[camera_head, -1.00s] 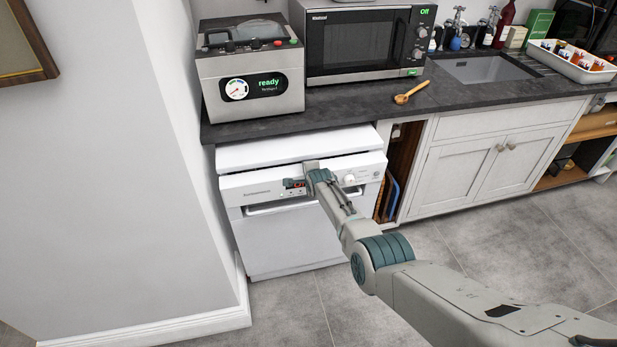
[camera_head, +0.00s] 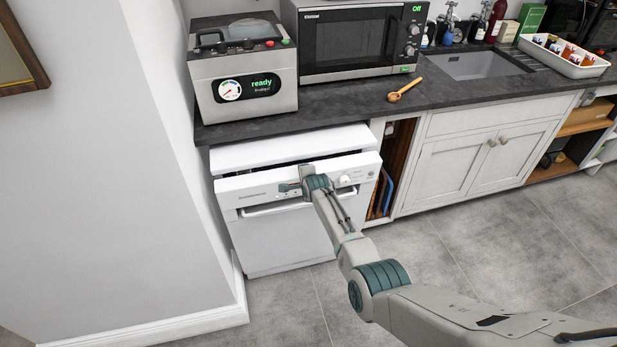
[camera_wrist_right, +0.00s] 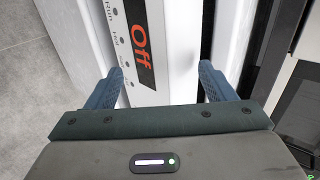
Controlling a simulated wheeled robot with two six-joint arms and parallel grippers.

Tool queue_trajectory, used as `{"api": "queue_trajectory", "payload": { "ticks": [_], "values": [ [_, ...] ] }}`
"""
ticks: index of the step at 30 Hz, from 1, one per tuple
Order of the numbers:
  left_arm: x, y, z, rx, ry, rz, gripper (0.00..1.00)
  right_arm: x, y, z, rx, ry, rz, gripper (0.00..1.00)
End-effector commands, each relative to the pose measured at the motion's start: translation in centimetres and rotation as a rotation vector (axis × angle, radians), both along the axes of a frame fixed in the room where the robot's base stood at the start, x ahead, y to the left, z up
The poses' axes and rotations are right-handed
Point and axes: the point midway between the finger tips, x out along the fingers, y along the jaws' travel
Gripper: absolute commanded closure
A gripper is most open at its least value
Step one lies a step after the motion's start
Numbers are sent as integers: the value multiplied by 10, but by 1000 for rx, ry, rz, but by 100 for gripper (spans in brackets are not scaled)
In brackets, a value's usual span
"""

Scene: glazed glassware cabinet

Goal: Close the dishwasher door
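The dishwasher (camera_head: 289,147) is white and stands under the counter at the left. Its door (camera_head: 285,238) is slightly ajar, with a dark gap along its top edge. My right gripper (camera_head: 290,186) is at the upper front of the door, by the control panel. In the right wrist view, its fingers (camera_wrist_right: 160,80) are wide apart, on either side of the door's panel (camera_wrist_right: 168,90) with the red "Off" display (camera_wrist_right: 143,42). The right finger is by the dark gap. I cannot tell whether either finger touches the door. My left gripper is not in view.
A vacuum sealer (camera_head: 243,70) and a microwave (camera_head: 350,40) stand on the dark counter (camera_head: 345,100). A wall (camera_head: 100,200) runs close to the dishwasher's left. Cupboards (camera_head: 475,165) stand to the right. The grey floor (camera_head: 460,260) in front is clear.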

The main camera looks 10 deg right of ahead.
Motion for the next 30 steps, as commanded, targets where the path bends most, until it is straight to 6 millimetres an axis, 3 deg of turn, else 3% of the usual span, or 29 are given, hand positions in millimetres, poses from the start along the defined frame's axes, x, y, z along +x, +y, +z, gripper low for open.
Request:
{"api": "queue_trajectory", "payload": {
  "ticks": [15,30],
  "values": [
    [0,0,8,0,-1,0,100,-47,-4,43,0,-13,-1,24],
    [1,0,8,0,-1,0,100,-58,-6,53,1,-15,-1,24]
  ]
}}
